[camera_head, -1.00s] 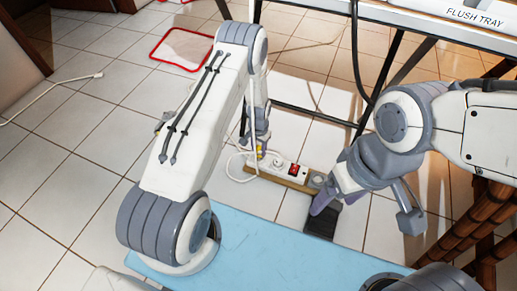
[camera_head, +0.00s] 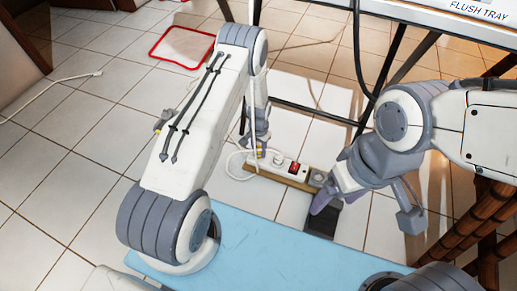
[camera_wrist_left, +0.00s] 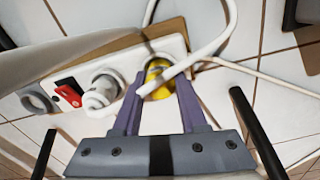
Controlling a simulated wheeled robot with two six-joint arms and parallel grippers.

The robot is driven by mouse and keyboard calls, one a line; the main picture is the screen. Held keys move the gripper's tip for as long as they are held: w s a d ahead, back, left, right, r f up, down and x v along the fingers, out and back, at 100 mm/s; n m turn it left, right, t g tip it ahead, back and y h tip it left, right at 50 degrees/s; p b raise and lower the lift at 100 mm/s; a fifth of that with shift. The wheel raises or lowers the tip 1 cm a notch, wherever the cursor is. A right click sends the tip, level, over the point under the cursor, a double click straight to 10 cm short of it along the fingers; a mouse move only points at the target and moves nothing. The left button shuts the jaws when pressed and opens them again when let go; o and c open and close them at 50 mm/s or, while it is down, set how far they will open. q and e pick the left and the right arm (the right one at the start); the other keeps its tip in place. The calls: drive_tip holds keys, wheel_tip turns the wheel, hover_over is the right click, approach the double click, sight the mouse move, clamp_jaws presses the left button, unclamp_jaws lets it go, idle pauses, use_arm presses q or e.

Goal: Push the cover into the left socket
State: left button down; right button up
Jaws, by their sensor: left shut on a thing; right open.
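A yellow cover (camera_wrist_left: 157,78) is at a socket of the white power strip (camera_wrist_left: 176,46), at the strip's right part in the left wrist view. My left gripper (camera_wrist_left: 158,90) is shut on it, a purple finger on each side. A white cable crosses in front of the cover, so how deep it sits is hidden. In the head view the left gripper (camera_head: 262,150) is at the left part of the strip (camera_head: 273,160). My right gripper (camera_head: 321,203) is open, its purple fingers pointing down beyond the strip's right end.
A white plug (camera_wrist_left: 101,91), a red switch (camera_wrist_left: 68,94) and a grey round fitting (camera_wrist_left: 36,100) sit along the strip. White cables loop around it. A dark object (camera_head: 322,219) lies under my right gripper. A blue surface (camera_head: 270,250) is in front.

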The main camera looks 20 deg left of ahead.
sight(259, 148)
use_arm(q)
drive_tip(key=shift+f, duration=0.15)
drive_tip(key=shift+c, duration=1.8)
unclamp_jaws()
wheel_tip(259, 148, up, 10)
drive_tip(key=p, duration=0.6)
drive_tip(key=shift+r, duration=0.25)
